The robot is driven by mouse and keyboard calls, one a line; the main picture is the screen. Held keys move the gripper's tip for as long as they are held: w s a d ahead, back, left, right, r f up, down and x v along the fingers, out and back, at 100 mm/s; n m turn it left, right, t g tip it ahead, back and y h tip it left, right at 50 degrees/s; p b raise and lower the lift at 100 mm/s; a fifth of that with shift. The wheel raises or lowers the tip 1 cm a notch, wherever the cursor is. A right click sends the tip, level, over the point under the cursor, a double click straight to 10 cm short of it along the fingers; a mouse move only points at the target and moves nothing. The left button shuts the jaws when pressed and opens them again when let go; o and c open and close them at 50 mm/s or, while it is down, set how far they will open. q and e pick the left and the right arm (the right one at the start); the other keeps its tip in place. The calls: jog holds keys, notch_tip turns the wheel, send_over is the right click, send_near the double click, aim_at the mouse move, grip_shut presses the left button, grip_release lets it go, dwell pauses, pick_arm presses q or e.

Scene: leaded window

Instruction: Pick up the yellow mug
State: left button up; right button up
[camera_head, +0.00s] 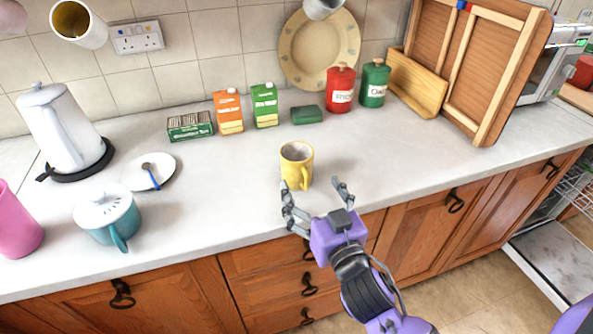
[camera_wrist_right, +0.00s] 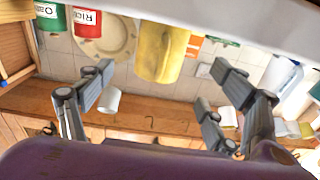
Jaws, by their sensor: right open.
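The yellow mug (camera_head: 296,166) stands upright on the white counter, near its front edge, with its handle facing the front. My right gripper (camera_head: 315,187) is open and empty, just in front of the mug, with its fingers spread toward it. In the right wrist view the mug (camera_wrist_right: 162,52) appears upside down between the open fingers of the right gripper (camera_wrist_right: 158,82), beyond the fingertips. The fingers do not appear to touch it. My left gripper is not in view.
A teal lidded pot (camera_head: 107,216), a white plate with a spoon (camera_head: 148,172) and a kettle (camera_head: 62,128) stand to the left. The counter right of the mug is clear.

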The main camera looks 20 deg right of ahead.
aim_at(302, 178)
notch_tip(302, 178, down, 2)
jog(key=shift+f, duration=0.1)
jog(key=shift+w+r, duration=0.3)
jog(key=shift+w, duration=0.25)
jog(key=shift+w+a, duration=0.1)
jog(key=shift+w, duration=0.5)
jog(key=w, duration=0.4)
jog(key=shift+w+a+p, duration=0.15)
jog(key=shift+w+p, duration=0.25)
jog(key=shift+w, duration=0.35)
jog(key=shift+c, duration=1.5)
jog(key=c, duration=1.4)
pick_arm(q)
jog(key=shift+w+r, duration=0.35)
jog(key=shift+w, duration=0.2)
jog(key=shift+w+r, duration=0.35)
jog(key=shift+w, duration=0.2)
pick_arm(e)
jog(key=shift+c, duration=0.2)
